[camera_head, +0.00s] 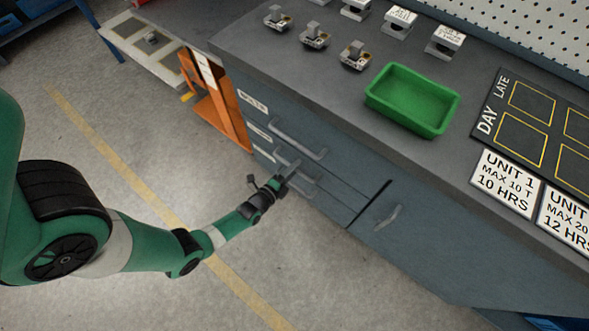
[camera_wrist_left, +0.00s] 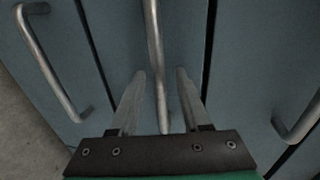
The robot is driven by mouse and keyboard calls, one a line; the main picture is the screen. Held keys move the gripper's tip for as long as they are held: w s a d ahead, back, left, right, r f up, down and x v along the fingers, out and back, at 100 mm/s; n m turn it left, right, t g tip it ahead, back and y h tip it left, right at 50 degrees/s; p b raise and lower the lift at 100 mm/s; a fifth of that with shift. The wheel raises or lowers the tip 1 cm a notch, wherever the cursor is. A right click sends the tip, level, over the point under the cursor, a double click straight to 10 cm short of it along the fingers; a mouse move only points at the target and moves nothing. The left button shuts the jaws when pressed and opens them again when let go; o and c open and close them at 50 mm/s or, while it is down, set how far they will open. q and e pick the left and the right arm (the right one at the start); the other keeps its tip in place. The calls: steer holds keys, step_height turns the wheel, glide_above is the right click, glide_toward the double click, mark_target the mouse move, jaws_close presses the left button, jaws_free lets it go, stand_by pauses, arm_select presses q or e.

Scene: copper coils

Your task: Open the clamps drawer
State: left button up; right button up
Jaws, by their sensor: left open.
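A stack of grey-blue drawers (camera_head: 345,190) is in the bench front, with bar handles and small white labels at its left side. The labels are too small to read clearly, so I cannot tell which drawer is the clamps drawer. My left gripper (camera_head: 287,178) is open at the handles below the top one. In the left wrist view, the gripper (camera_wrist_left: 160,75) has one finger on each side of a metal bar handle (camera_wrist_left: 155,45), with gaps visible between fingers and bar. The drawers look closed. My right gripper is out of view.
The top handle (camera_head: 300,142) is just above my left gripper. Other handles flank it in the wrist view, at left (camera_wrist_left: 48,65) and right (camera_wrist_left: 302,118). An orange stand (camera_head: 222,108) is beside the drawers. A green bin (camera_head: 412,99) sits on the benchtop.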

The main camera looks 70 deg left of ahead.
arm_select(q)
steer(key=shift+w, duration=0.1)
jaws_close()
stand_by(1.4)
